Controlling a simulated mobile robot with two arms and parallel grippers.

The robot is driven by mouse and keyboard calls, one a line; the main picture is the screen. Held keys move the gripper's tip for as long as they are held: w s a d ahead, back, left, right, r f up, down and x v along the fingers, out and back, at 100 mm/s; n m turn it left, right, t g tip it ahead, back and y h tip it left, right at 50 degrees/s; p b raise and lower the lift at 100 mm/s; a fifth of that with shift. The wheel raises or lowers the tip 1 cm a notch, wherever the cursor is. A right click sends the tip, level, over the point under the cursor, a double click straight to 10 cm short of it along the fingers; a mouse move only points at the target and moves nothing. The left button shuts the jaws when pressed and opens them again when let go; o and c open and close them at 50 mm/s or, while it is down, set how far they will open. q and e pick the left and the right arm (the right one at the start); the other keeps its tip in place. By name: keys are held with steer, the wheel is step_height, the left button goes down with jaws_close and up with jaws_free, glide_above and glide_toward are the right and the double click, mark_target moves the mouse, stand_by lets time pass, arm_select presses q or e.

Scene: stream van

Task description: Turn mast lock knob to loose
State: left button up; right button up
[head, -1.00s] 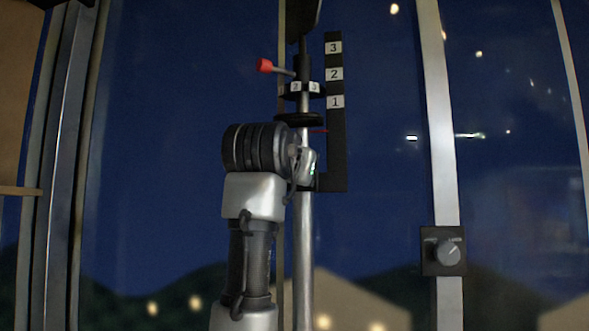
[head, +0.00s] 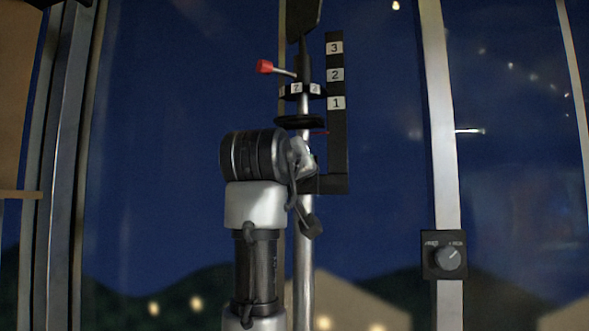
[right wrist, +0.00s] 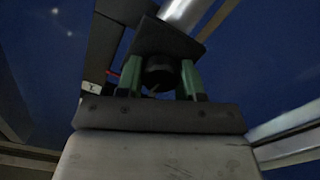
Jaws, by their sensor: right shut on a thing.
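The mast is a silver pole (head: 304,270) standing in the middle of the head view. In the right wrist view a round black knob (right wrist: 160,70) sits on a dark square plate beside the pole. My right gripper (right wrist: 160,80) has its two green fingers on either side of this knob and is shut on it. In the head view my right arm rises in front of the mast, and its wrist hides the knob and most of the gripper. Any loose or lock marking on the knob cannot be read. My left gripper is not in view.
Above my wrist are a black disc (head: 299,121), a numbered collar (head: 297,90) and a red-tipped lever (head: 264,67). A black scale (head: 337,130) marked 1 to 3 stands right of the mast. A dial box (head: 444,254) is on the right window post.

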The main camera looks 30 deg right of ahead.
steer(key=n, duration=0.5)
steer(key=shift+n+p, duration=0.3)
steer(key=shift+f+n, duration=0.1)
steer(key=shift+n, duration=2.2)
steer(key=shift+w, duration=0.1)
steer(key=o, duration=0.9)
steer(key=shift+a, duration=0.1)
steer(key=b+v, duration=0.1)
steer(key=v, duration=1)
